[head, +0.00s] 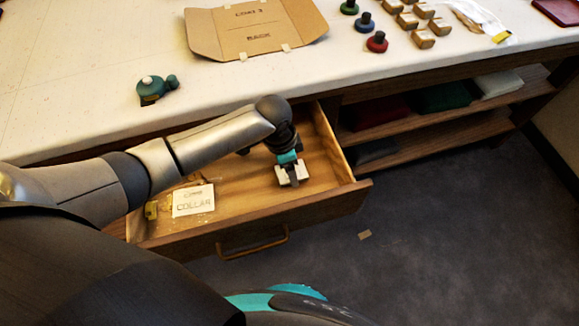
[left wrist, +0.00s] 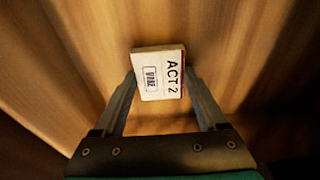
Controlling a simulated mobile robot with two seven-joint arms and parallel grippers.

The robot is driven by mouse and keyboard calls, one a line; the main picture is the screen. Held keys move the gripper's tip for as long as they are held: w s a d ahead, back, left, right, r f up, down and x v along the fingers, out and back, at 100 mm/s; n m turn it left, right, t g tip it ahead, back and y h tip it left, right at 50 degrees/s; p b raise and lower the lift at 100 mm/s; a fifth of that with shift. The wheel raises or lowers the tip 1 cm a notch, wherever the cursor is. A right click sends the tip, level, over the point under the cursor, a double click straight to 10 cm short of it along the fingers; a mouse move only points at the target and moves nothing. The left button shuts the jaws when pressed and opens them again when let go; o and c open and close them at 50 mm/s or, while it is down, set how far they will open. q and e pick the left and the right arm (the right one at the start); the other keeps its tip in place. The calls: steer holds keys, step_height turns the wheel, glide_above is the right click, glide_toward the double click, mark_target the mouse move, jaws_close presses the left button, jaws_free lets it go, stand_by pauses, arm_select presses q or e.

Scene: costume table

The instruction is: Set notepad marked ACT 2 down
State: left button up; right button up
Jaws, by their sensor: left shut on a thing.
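The notepad marked ACT 2 (left wrist: 158,76) is a small white pad with black print and a dark red edge. In the left wrist view it sits between the two fingertips of my left gripper (left wrist: 160,82), which is shut on it. In the head view my left gripper (head: 291,177) points down inside the open wooden drawer (head: 228,179), near its right side. I cannot tell whether the pad touches the drawer floor. My right gripper is not in view.
A clear bag with a card reading COLLAR (head: 193,200) lies in the drawer's left part. The white-topped table (head: 80,60) above holds a brown folder (head: 256,30), a green pincushion-like item (head: 152,88) and several small blocks. Shelves (head: 440,115) stand right of the drawer.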

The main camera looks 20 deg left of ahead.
mark_target(283, 173)
arm_select(q)
steer(key=shift+f, duration=0.1)
steer(key=o, duration=1.4)
steer(key=r+p, duration=0.1)
steer(key=r, duration=0.3)
steer(key=a+r+p, duration=0.1)
steer(key=r, duration=0.3)
steer(key=s+r+p, duration=0.1)
steer(key=r+p, duration=0.1)
steer(key=r, duration=0.2)
steer(key=shift+a+r, duration=0.15)
steer(key=shift+a, duration=0.1)
